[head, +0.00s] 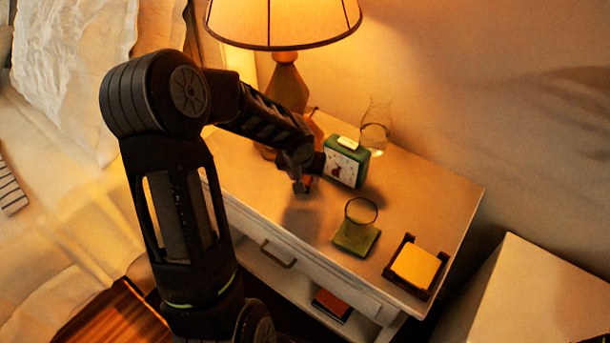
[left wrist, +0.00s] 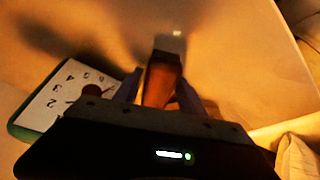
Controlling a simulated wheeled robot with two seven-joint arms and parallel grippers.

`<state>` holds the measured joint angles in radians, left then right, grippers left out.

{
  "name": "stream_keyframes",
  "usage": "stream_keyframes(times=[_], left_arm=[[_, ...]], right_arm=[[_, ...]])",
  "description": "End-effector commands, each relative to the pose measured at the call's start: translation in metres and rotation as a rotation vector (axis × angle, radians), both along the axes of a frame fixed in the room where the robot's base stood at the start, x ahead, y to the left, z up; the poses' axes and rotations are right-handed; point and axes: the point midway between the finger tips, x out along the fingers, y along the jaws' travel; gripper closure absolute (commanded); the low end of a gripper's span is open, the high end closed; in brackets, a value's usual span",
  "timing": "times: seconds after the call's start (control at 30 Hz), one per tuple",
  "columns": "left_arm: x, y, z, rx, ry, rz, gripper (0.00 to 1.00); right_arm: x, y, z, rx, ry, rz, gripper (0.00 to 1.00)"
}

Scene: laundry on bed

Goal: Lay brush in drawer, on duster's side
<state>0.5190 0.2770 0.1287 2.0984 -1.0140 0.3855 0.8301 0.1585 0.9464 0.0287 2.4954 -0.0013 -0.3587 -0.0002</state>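My left gripper (head: 301,186) is above the nightstand's top, left of the green clock. In the left wrist view a reddish-brown piece with a dark end, which looks like the brush (left wrist: 162,80), sits between its two fingers (left wrist: 160,90). The fingers appear to touch it on both sides. In the head view the brush is mostly hidden by the gripper. The nightstand's drawer (head: 319,283), with a metal handle (head: 278,254), looks shut, so its inside is hidden. I see no duster. My right gripper is not in view.
On the nightstand top (head: 432,195) are a lamp (head: 287,82), a green clock (head: 346,161), a clear glass vessel (head: 375,128), a glass on a green coaster (head: 354,239) and a tray (head: 396,278) with orange paper. A book (head: 332,304) lies on the lower shelf. A bed is left.

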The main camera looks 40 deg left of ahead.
Motion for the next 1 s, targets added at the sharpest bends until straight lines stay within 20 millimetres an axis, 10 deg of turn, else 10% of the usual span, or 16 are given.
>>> stream_keyframes(times=[0.57,1.0], left_arm=[[-0.001,0.000,0.008,0.001,-0.002,0.000,0.39],[-0.030,-0.013,0.086,0.002,-0.005,0.000,0.39]], right_arm=[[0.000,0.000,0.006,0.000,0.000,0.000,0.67],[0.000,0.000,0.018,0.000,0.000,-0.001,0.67]])
